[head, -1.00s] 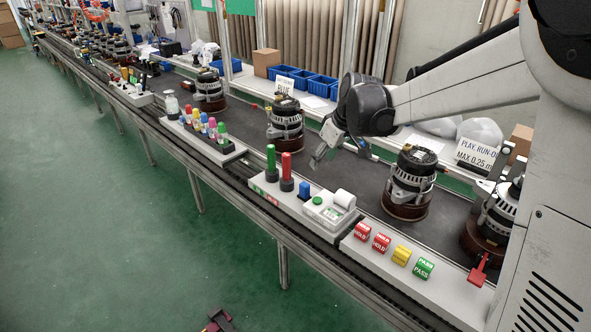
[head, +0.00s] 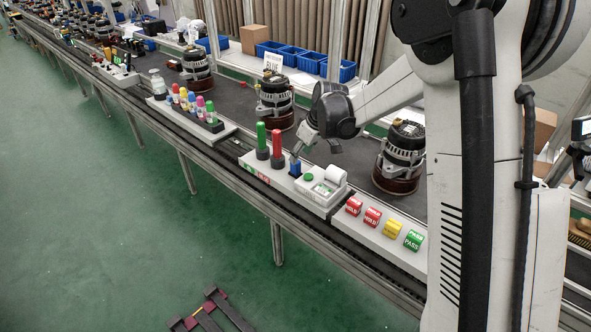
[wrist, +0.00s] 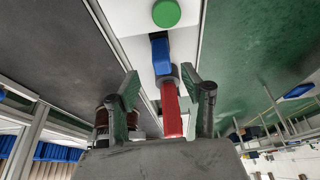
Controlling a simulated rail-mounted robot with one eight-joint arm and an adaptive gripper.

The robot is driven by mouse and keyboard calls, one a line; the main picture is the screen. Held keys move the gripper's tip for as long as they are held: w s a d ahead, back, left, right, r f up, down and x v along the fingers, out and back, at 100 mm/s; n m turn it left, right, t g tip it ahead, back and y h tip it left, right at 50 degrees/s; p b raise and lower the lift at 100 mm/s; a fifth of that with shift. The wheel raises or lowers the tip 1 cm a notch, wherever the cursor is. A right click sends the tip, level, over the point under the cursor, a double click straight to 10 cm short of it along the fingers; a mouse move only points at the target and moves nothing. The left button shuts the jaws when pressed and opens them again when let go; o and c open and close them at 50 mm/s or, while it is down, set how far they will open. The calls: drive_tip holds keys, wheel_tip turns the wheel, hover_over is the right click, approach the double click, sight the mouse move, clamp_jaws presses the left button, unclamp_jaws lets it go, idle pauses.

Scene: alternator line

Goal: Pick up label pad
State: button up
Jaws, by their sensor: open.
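My gripper (head: 299,150) is open, with its fingers low over the white fixture, just above a small blue block (head: 294,167). In the wrist view the blue block (wrist: 161,55) lies just ahead of the gap between the fingertips (wrist: 160,73). A red stick (wrist: 171,108) shows between the fingers there, its depth unclear. No thing is plainly marked as a label pad, so I cannot tell which one it is. Red (head: 354,206), yellow (head: 393,228) and green (head: 413,240) blocks with HOLD or PASS lettering sit on the white strip to the right.
Upright green (head: 261,138) and red (head: 277,146) sticks stand just left of the blue block. A printer-like unit (head: 318,190) with a green button (head: 308,177) stands to its right. Alternators (head: 275,100) (head: 401,155) stand on the dark belt behind.

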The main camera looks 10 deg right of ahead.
sight(296, 168)
drive_tip(key=shift+x, duration=2.6)
drive_tip(key=shift+s+a, duration=0.1)
drive_tip(key=shift+a, duration=0.1)
clamp_jaws()
